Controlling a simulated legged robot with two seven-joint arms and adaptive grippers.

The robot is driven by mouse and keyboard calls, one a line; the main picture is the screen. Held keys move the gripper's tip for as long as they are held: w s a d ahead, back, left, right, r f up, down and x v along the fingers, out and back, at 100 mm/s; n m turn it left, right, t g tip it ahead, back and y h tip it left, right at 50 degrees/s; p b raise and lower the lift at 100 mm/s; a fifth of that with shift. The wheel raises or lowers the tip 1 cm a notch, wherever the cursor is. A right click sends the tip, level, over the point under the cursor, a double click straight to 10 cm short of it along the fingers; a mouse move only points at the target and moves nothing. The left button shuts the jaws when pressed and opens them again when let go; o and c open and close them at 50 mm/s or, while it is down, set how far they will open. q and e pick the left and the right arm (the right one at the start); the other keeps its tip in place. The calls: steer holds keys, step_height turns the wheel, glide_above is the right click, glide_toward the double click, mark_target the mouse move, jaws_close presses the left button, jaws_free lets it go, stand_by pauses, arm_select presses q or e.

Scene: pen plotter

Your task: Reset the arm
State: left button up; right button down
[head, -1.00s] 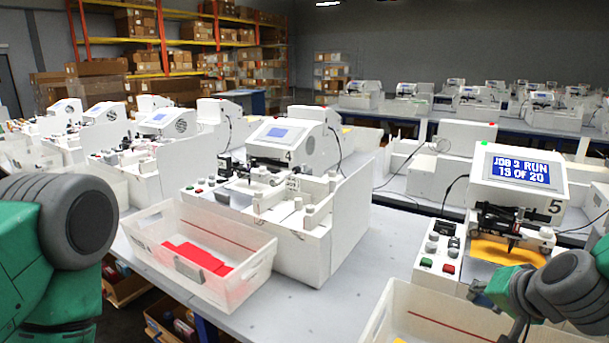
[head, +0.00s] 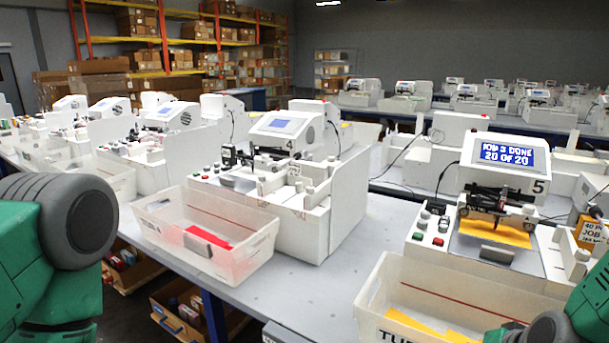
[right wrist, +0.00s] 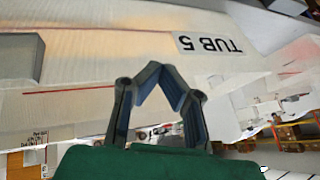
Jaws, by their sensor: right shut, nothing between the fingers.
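Plotter 5 (head: 500,190) stands at the right, and its screen (head: 497,153) reads DONE, 20 OF 20. A yellow-orange sheet (head: 490,232) lies under its pen carriage (head: 496,203). In front is a translucent tub (head: 400,276) with yellow sheets (head: 440,331) inside. Its TUB 5 label (right wrist: 208,46) shows upside down in the right wrist view. My right gripper (right wrist: 161,70) is shut and empty, its fingertips together in front of the tub wall.
Plotter 4 (head: 290,165) stands in the middle with a tub of red sheets (head: 275,228) in front. Bare table (head: 325,290) lies between the two tubs. Shelves with boxes stand behind.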

steer(key=s+a+f+n+g+b, duration=0.2)
steer(key=s+f+n+g+b, duration=0.4)
steer(key=s+f, duration=1.8)
steer(key=shift+s+f+n+b, duration=0.2)
steer(key=shift+f+n+b, duration=0.15)
steer(key=shift+b, duration=0.3)
